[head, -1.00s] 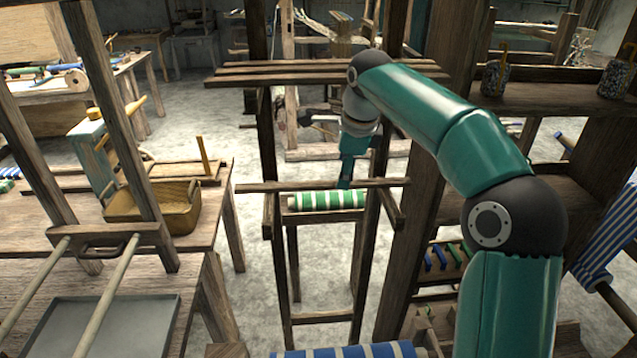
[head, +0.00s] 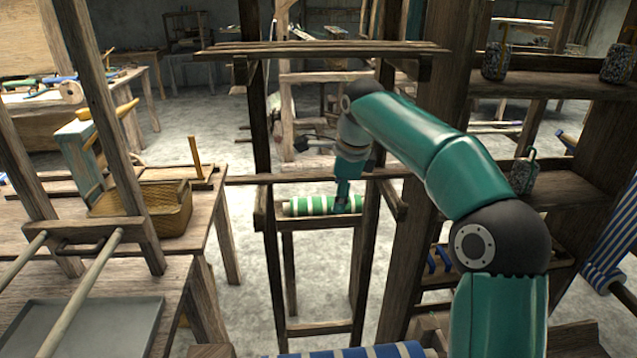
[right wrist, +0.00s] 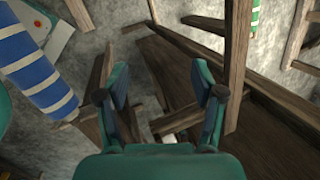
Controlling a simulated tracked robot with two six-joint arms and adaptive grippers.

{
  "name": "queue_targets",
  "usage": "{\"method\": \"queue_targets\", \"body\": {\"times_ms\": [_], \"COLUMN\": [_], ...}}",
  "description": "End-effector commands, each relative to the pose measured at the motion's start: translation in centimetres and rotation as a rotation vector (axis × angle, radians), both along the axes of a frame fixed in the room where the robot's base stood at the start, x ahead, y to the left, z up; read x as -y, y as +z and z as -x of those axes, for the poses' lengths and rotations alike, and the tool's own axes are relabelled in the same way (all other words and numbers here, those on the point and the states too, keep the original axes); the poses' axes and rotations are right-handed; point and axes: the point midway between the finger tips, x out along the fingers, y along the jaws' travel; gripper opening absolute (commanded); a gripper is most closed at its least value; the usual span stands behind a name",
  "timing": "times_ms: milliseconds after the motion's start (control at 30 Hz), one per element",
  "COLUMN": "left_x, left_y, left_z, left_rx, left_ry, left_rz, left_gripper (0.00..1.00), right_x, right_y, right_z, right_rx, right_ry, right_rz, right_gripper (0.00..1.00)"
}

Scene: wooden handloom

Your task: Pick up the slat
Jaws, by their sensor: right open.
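I cannot tell for sure which wooden piece is the slat. A thin dark wooden bar (head: 275,179) lies across the loom frame in the head view, and several parallel slats (head: 300,47) lie across its top. My right gripper (head: 342,203) hangs in front of the green-and-white striped roll in the head view. In the right wrist view my right gripper (right wrist: 163,100) is open, with its two fingers apart over dark wooden boards (right wrist: 168,68). No piece is clearly held between the fingers. My left gripper is not in view.
A green-and-white striped roll (head: 300,206) sits in the loom frame. An upright wooden post (right wrist: 238,50) stands close to the right finger in the right wrist view. A blue-and-white roll (right wrist: 35,70) lies at left there. A bench with a basket (head: 165,209) stands left.

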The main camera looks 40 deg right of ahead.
Motion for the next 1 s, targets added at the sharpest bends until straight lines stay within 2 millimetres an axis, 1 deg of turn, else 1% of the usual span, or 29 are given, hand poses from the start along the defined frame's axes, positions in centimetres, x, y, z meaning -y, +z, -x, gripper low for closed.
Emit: {"method": "queue_targets", "body": {"times_ms": [33, 200, 300, 533, 633, 767, 800, 900, 1000], "left_x": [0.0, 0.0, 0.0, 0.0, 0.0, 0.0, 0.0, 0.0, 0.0], "left_y": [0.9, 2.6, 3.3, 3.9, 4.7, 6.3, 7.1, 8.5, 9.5], "left_z": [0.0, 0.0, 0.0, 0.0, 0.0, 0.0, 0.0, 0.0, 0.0], "left_rx": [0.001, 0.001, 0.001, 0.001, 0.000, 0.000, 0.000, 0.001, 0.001], "left_ry": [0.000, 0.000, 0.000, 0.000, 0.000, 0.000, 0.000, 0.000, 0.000], "left_rz": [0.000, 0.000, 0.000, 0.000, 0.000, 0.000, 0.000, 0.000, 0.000], "left_gripper": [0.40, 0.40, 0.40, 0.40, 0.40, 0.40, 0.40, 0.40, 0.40], "right_x": [0.2, 1.0, 1.4, 1.7, 1.9, 2.3, 2.4, 2.8, 3.0], "right_y": [0.3, 0.5, 0.4, 0.2, 0.4, 0.6, 0.8, 0.7, 0.5], "right_z": [-0.8, -3.4, -4.6, -5.7, -6.4, -7.9, -8.4, -9.5, -10.4], "right_rx": [-0.002, -0.001, -0.001, -0.001, -0.002, -0.001, -0.001, -0.002, -0.002], "right_ry": [-0.001, 0.000, 0.000, 0.000, 0.001, 0.001, 0.001, 0.001, 0.001], "right_rz": [-0.001, 0.000, 0.000, 0.000, 0.000, 0.000, 0.000, -0.001, -0.001], "right_gripper": [0.68, 0.68, 0.68, 0.68, 0.68, 0.68, 0.68, 0.68, 0.68]}}
